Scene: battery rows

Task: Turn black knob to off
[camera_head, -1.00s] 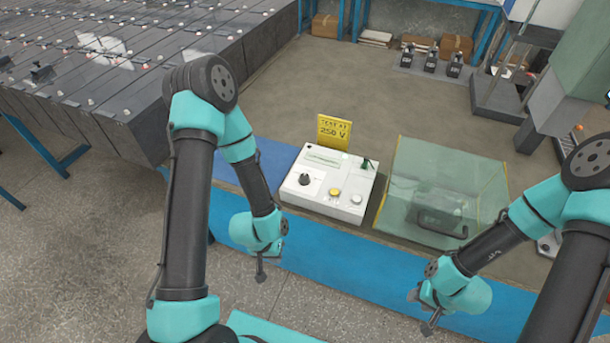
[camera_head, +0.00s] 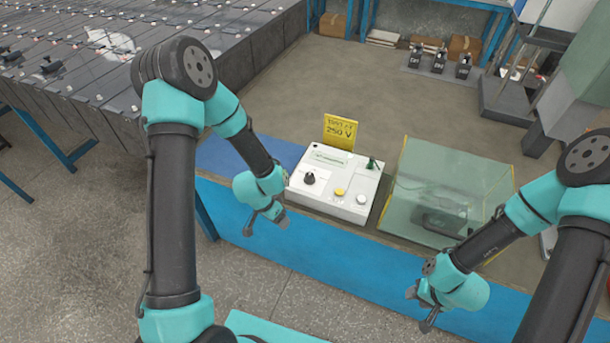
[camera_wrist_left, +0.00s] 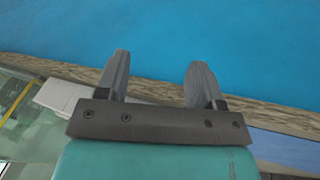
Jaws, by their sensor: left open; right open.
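The black knob (camera_head: 310,178) sits on the left part of the top of a white control box (camera_head: 346,210), which stands on the bench. A yellow button (camera_head: 340,192) and a white button (camera_head: 361,199) are to the right of the knob. My left gripper (camera_head: 267,226) is open and empty, left of the box and in front of it, apart from the knob. In the left wrist view its two fingers (camera_wrist_left: 155,80) are spread over the blue bench edge, and the knob is not visible there. My right gripper (camera_head: 420,312) is open and empty at the lower right, far from the box.
A yellow sign (camera_head: 340,131) stands behind the box. A clear greenish case (camera_head: 450,185) with yellow edges stands right of the box. Rows of dark batteries (camera_head: 60,85) fill the upper left. The bench's blue front strip (camera_head: 330,260) is clear.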

